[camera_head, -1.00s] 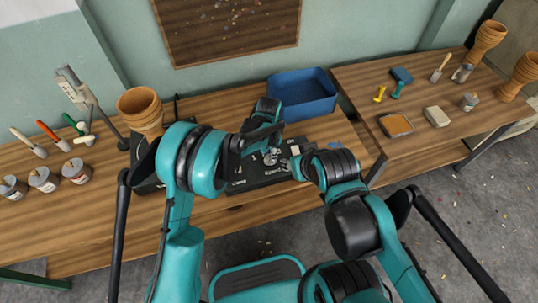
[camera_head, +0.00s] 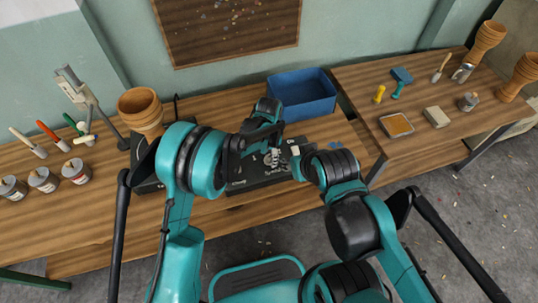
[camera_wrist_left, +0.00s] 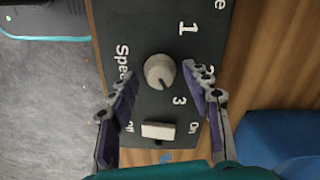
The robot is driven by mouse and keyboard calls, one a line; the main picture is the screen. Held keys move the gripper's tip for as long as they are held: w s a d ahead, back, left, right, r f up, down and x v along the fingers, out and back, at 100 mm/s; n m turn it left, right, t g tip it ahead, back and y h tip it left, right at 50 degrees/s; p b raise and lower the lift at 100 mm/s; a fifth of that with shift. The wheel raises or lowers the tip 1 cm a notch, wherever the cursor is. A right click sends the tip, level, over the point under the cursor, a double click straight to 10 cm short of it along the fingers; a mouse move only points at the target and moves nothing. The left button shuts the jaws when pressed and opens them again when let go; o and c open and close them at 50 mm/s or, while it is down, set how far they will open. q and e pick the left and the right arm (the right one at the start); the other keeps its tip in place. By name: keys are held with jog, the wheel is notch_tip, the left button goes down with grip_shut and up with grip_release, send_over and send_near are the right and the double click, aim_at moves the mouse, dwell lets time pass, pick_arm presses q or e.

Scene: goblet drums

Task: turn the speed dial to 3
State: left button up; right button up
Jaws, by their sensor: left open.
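The speed dial (camera_wrist_left: 160,71), a pale round knob, sits on the black control panel (camera_wrist_left: 135,30). Its dark mark points down and slightly right in the left wrist view, roughly toward the printed 3. The 1 is clear; the 2 is partly hidden by a finger. My left gripper (camera_wrist_left: 158,78) is open over the panel, its fingers on either side of the dial; I see no clear contact. It also shows in the head view (camera_head: 274,158). My right gripper (camera_head: 299,165) is near the panel's right end, its fingers mostly hidden by my arm.
A white on/off switch (camera_wrist_left: 157,130) lies close to the dial, between the fingers. A blue bin (camera_head: 303,93) stands behind the panel. Stacked clay drum bodies (camera_head: 140,107) are at the left. The wooden table's front left (camera_head: 90,225) is clear.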

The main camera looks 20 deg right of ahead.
aim_at(268, 157)
pick_arm(q)
notch_tip(268, 157, up, 12)
dwell(0.5)
dwell(0.3)
jog(key=s+a+r+n+t+h, duration=0.1)
jog(key=s+a+r+n+t, duration=0.15)
jog(key=a+r, duration=0.5)
jog(key=s+a+r+n+t, duration=0.15)
jog(key=a+r+n, duration=0.25)
jog(key=a, duration=0.7)
jog(key=s+a+f+n+t+y, duration=0.1)
jog(key=s+a+n+t, duration=0.2)
jog(key=s+a+n, duration=0.5)
jog(key=s+a, duration=0.5)
jog(key=a, duration=0.1)
jog(key=shift+s+a, duration=0.2)
jog(key=shift+s, duration=0.1)
